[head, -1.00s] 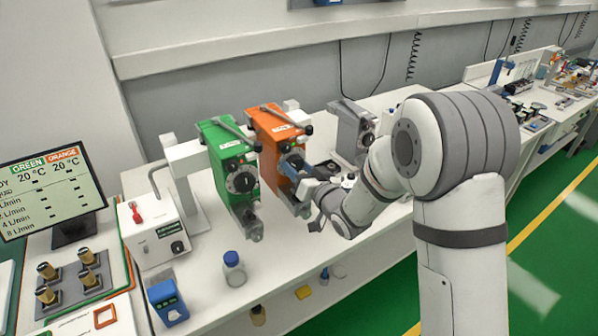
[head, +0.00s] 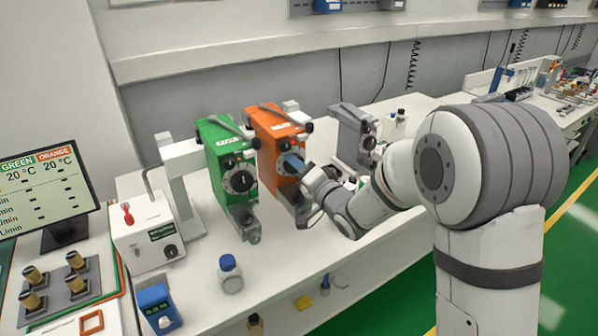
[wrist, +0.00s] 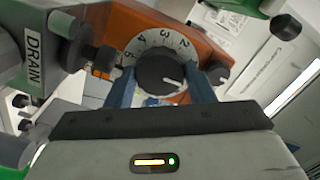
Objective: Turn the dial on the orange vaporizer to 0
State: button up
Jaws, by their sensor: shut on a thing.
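The orange vaporizer (head: 274,124) stands on the white bench, right of the green vaporizer (head: 226,160). My gripper (head: 293,164) is at its front face, and its dial is mostly hidden there by the blue fingers. In the wrist view, the dial (wrist: 158,70) is a black knob with a white mark pointing right and slightly down, on a pale ring with black numbers. Numbers 2, 3 and 4 show along its upper part; the 0 cannot be made out. My gripper's blue fingers (wrist: 162,88) are shut on the knob, one on each side.
A grey vaporizer (head: 352,136) stands to the right, behind my arm. A blue-capped bottle (head: 230,273) and a blue box (head: 158,306) are near the bench's front. A screen (head: 45,190) and a white box with a red lever (head: 146,232) are at left.

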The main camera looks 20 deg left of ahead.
dwell(0.6)
jog(key=o, duration=1)
jog(key=shift+c, duration=0.2)
